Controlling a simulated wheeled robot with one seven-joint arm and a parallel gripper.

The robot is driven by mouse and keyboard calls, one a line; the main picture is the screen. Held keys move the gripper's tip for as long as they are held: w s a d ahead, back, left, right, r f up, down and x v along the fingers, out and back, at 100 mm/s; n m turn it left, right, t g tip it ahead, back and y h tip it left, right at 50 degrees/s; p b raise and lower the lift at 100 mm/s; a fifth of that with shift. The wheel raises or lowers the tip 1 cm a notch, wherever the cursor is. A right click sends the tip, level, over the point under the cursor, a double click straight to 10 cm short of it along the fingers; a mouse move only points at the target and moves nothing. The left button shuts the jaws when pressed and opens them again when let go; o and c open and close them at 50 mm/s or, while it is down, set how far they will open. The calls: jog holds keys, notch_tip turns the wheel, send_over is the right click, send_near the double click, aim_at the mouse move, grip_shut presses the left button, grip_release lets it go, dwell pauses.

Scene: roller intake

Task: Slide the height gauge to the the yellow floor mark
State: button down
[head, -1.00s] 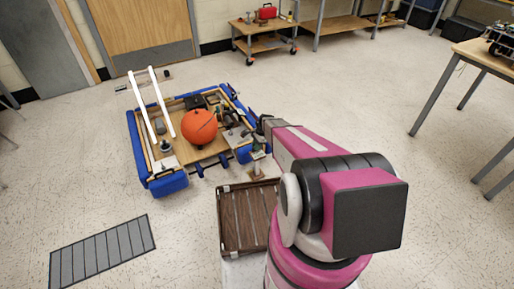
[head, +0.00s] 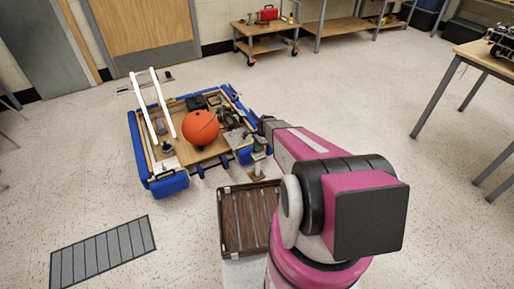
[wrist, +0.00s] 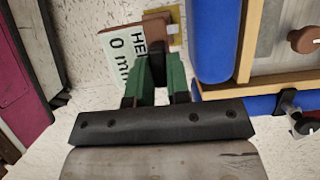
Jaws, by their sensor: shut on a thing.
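The height gauge (wrist: 122,52) shows in the wrist view as a pale sign with partly hidden dark lettering ending in "0 m", on a brown base. My gripper (wrist: 158,82), with green finger pads, is shut on its dark upright part. In the head view the gauge (head: 258,172) stands on the floor by the robot's front right corner, partly hidden by my gripper (head: 262,140). A yellow patch (wrist: 178,28), apparently the floor mark, shows right beside the brown base; how far the base overlaps it cannot be told. The mark is not clear in the head view.
A low blue-bumpered robot (head: 168,186) carrying an orange ball (head: 200,127) stands close to the gauge; its bumper (wrist: 210,40) is just right of my fingers. A brown slatted tray (head: 232,222) is in front of me. A grey grate (head: 103,252) lies left. Floor is clear rightward.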

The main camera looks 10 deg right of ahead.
jog(key=shift+w+a, duration=0.1)
jog(key=shift+w, duration=0.1)
jog(key=shift+w+a, duration=0.1)
jog(key=shift+w, duration=0.2)
jog(key=shift+w+a, duration=0.1)
jog(key=shift+w, duration=0.3)
dwell(2.1)
jog(key=shift+f, duration=0.1)
jog(key=c, duration=1.1)
grip_release()
notch_tip(320, 180, up, 6)
dwell(0.4)
